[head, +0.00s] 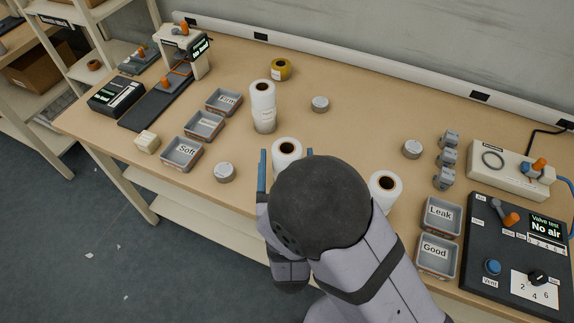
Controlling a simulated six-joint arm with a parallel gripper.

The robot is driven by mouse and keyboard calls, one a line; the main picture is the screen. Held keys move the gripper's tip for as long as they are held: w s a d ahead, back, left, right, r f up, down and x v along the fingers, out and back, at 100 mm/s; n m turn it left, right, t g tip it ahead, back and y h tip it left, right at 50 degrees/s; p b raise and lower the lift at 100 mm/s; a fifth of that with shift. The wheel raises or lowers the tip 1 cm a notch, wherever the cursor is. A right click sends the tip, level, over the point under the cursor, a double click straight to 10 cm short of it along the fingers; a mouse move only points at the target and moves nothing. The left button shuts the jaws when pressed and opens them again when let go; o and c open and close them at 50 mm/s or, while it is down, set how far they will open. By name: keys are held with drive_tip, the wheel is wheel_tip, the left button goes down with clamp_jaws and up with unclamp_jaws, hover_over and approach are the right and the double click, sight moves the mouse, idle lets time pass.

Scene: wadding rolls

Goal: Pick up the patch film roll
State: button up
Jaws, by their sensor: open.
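Several white rolls with brown cores are also in view; I cannot read which roll is the patch film. One white roll (287,149) stands between the blue fingers of my gripper (286,163). The fingers are apart, one on each side of it; I cannot tell whether they touch it. My arm hides its lower part. Another white roll (262,91) stands on a labelled cylinder (265,120) to the left. A third white roll (385,187) stands right of my arm, partly hidden.
Grey trays include Soft (182,153), Leak (442,216) and Good (436,256). Round grey pucks (320,103) sit on the bench (350,130). A black valve-test panel (515,258) is at the right. A press (183,50) is at the far left.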

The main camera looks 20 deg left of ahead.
drive_tip(key=shift+p+x, duration=0.4)
drive_tip(key=shift+x, duration=1.8)
drive_tip(key=c, duration=1.4)
drive_tip(key=shift+c, duration=0.2)
drive_tip(key=shift+r, duration=0.2)
wheel_tip(320, 180, up, 10)
drive_tip(key=shift+f, duration=0.15)
